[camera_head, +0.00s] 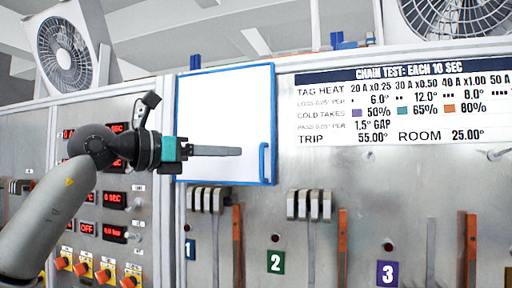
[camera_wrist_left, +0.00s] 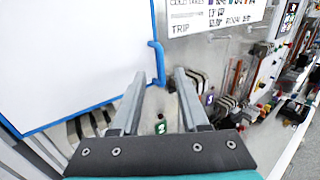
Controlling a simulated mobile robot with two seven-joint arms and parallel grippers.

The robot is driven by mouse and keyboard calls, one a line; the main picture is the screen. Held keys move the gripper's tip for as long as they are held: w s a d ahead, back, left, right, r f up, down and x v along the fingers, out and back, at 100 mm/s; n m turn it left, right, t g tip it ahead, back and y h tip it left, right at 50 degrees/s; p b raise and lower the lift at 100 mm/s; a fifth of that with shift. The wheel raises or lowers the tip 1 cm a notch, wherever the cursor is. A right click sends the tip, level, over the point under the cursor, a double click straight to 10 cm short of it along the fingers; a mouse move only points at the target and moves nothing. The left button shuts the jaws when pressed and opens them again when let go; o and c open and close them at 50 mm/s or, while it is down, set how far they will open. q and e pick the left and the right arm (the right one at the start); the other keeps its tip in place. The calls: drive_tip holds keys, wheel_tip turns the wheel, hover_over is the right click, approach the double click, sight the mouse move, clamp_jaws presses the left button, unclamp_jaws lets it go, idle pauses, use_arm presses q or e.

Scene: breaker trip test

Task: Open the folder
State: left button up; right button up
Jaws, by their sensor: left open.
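The folder is a white panel with a blue border (camera_head: 231,95) on the grey cabinet front, and it lies flat and shut. Its blue handle (camera_head: 263,162) is at the lower right edge. In the left wrist view the folder (camera_wrist_left: 70,60) fills the upper left, and the handle (camera_wrist_left: 160,64) shows between the two fingertips. My left gripper (camera_head: 240,151) is in front of the folder, its tips a little left of the handle in the head view. It is open and empty (camera_wrist_left: 161,74). Contact with the handle is not visible. My right gripper is out of view.
A printed chart (camera_head: 405,105) is right of the folder. Below are grey lever groups (camera_head: 309,205), orange-brown bars (camera_head: 343,235) and numbered tags, green 2 (camera_head: 276,262) and purple 3 (camera_head: 387,273). Red displays (camera_head: 115,200) and orange knobs (camera_head: 103,275) are at left. Fans (camera_head: 66,49) stand on top.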

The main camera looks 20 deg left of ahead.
sight(256, 152)
use_arm(q)
drive_tip(key=p+x, duration=0.2)
drive_tip(key=x, duration=0.6)
drive_tip(key=shift+w+d, duration=0.1)
clamp_jaws()
idle(1.2)
